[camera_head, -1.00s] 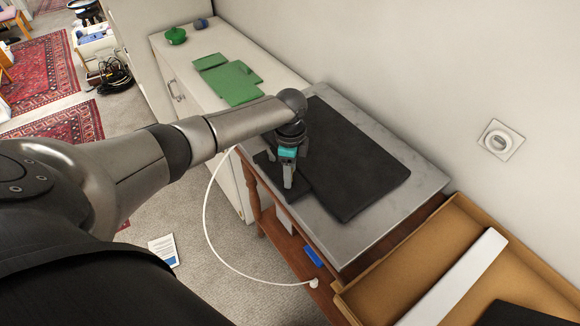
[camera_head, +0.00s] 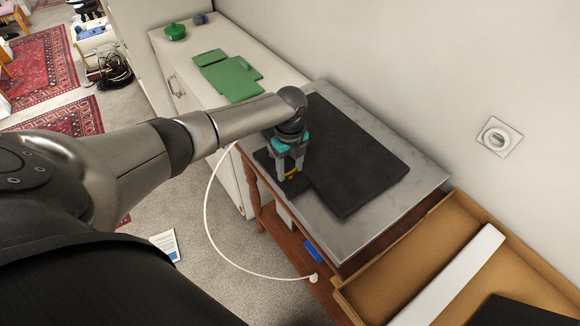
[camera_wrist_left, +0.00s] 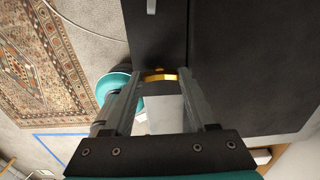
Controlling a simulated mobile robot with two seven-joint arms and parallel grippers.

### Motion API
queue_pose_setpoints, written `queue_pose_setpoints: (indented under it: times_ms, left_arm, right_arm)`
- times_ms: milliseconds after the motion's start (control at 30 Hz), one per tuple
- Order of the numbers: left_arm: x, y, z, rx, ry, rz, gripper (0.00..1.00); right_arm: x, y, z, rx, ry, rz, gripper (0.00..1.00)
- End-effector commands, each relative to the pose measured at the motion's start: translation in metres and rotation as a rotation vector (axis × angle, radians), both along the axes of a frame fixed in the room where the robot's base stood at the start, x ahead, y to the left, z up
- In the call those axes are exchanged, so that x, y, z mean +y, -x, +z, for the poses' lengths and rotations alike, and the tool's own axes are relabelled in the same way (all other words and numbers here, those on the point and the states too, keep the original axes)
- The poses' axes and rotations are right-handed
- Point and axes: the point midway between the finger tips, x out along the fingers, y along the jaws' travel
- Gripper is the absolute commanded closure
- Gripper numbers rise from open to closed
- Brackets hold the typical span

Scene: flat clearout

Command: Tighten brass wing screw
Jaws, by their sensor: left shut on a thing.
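The brass wing screw shows as a yellow piece in the left wrist view (camera_wrist_left: 160,76), between the fingertips of my left gripper (camera_wrist_left: 158,85). It is also a small yellow spot in the head view (camera_head: 292,175). My left gripper (camera_head: 290,174) points down and is shut on the screw, at the edge of a small black plate (camera_head: 266,159) beside a larger black panel (camera_head: 355,165). Both lie on the grey marble top (camera_head: 420,178) of a wooden stand. The screw's lower part is hidden. My right gripper is in no view.
Green boards (camera_head: 232,78) and a green round object (camera_head: 175,31) lie on the white cabinet (camera_head: 280,73) behind. A white cable (camera_head: 207,215) hangs beside the stand. Bare marble borders the panel's right side.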

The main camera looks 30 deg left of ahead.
Motion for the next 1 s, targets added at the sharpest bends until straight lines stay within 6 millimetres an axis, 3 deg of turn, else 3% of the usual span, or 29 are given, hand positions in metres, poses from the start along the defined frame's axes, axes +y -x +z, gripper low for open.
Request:
queue_pose_setpoints:
  times_ms: [567, 600, 867, 1000]
  left_arm:
    - [-0.0012, 0.0, 0.0001, 0.0, 0.003, -0.038, 0.98]
    - [-0.0012, 0.0, 0.0001, 0.0, 0.003, -0.038, 0.42]
    - [-0.0008, 0.0, 0.0, 0.0, 0.002, -0.037, 0.12]
    - [-0.0005, 0.0, 0.0, 0.0, 0.001, -0.036, 0.12]
  right_arm:
    - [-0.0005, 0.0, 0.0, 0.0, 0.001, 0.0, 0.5]
    - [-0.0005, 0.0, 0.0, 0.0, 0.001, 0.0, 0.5]
    - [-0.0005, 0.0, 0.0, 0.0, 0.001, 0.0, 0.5]
    - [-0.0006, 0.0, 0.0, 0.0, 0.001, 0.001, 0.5]
